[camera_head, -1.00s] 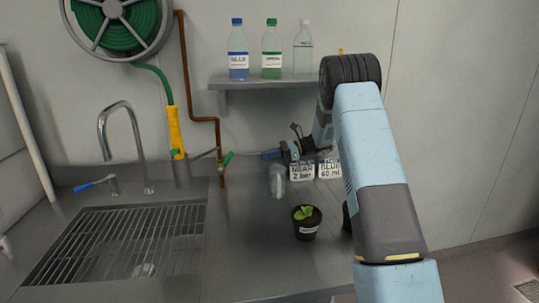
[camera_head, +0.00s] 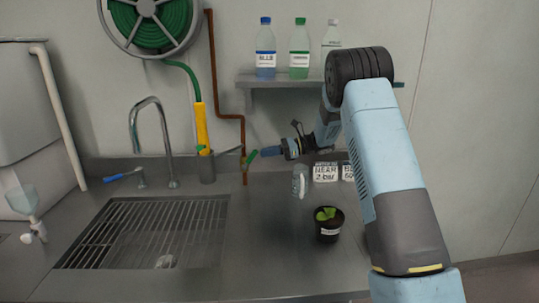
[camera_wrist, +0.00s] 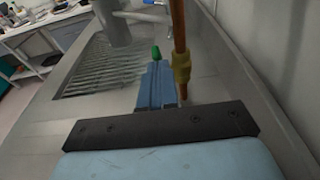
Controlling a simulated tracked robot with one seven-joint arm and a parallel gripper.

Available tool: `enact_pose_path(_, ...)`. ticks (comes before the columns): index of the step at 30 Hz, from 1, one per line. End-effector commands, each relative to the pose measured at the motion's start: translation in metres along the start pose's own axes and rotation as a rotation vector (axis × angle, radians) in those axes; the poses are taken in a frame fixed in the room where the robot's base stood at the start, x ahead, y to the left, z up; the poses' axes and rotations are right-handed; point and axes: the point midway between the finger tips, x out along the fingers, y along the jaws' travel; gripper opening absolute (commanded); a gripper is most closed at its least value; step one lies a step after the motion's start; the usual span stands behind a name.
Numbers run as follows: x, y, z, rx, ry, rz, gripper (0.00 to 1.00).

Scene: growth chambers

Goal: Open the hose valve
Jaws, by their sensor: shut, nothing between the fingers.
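The hose valve shows as a green lever (camera_head: 250,160) low on the copper pipe (camera_head: 243,130), just above the counter at the wall. In the wrist view the green lever tip (camera_wrist: 156,52) sticks up beyond my fingers, beside the brass-coloured fitting (camera_wrist: 182,68) on the pipe. My gripper (camera_head: 265,153) is shut and empty, pointing left at the lever from its right side. In the wrist view my blue fingers (camera_wrist: 157,72) lie together, just left of the fitting. I cannot tell whether they touch the lever. Most of the valve body is hidden.
A hose reel (camera_head: 118,8) hangs above, its green hose running to a yellow wand (camera_head: 202,128). The sink grate (camera_head: 140,235) and faucet (camera_head: 135,125) are left. A clear cup (camera_head: 300,182), potted seedling (camera_head: 329,232) and labels (camera_head: 325,172) stand near my arm. Bottles (camera_head: 265,50) line the shelf.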

Motion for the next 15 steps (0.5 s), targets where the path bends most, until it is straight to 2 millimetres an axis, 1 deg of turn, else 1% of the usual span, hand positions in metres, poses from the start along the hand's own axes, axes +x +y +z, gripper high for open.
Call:
enact_pose_path(5, 0.0003, 0.0001, 0.0006, -0.001, 0.003, 0.001, 0.00)
enact_pose_path(15, 0.0034, 0.0003, 0.0065, -0.001, 0.063, 0.002, 0.00)
